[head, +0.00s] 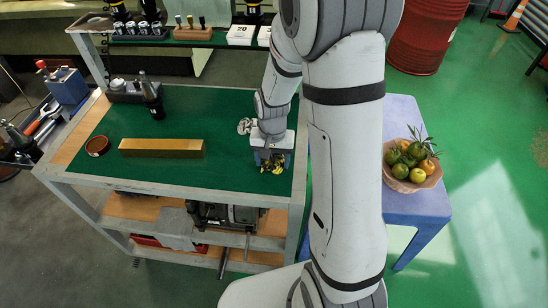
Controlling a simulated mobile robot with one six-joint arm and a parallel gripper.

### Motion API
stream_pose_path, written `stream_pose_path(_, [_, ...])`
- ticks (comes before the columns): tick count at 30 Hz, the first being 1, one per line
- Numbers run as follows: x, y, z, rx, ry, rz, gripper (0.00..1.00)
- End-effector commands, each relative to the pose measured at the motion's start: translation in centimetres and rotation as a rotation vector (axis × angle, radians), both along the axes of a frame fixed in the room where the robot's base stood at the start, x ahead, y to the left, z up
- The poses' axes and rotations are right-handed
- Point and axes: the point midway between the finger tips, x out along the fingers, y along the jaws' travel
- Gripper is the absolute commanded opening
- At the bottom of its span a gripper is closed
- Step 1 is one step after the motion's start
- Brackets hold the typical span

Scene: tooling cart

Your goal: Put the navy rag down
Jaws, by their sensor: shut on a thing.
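My gripper (271,165) is at the right end of the cart's green top, low over the mat or at its surface; I cannot tell which. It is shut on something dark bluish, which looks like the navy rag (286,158). Only a little of it shows, as the gripper and wrist cover most of it. Small yellow and dark parts show at the jaws. The green mat (225,180) covers the cart top.
A brass-coloured bar (161,148) and a reddish-brown round dish (97,146) lie left of my gripper. A dark toolholder (153,98) stands at the back left. A fruit bowl (411,170) sits on a blue table (402,111) at right. The mat's middle is clear.

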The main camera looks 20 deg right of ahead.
Motion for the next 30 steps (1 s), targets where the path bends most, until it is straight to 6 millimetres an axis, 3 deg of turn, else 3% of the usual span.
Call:
stream_pose_path(8, [0.0,0.0,-0.4,0.000,0.000,-0.001,0.41])
stream_pose_path(9, [0.0,0.0,-0.3,0.000,0.000,-0.001,0.66])
stream_pose_path(16, [0.0,-0.1,-0.2,0.000,0.000,-0.001,0.84])
stream_pose_path(25, [0.0,-0.1,0.1,0.000,0.000,-0.002,0.84])
stream_pose_path(30, [0.2,-0.1,2.2,0.000,-0.006,-0.002,0.84])
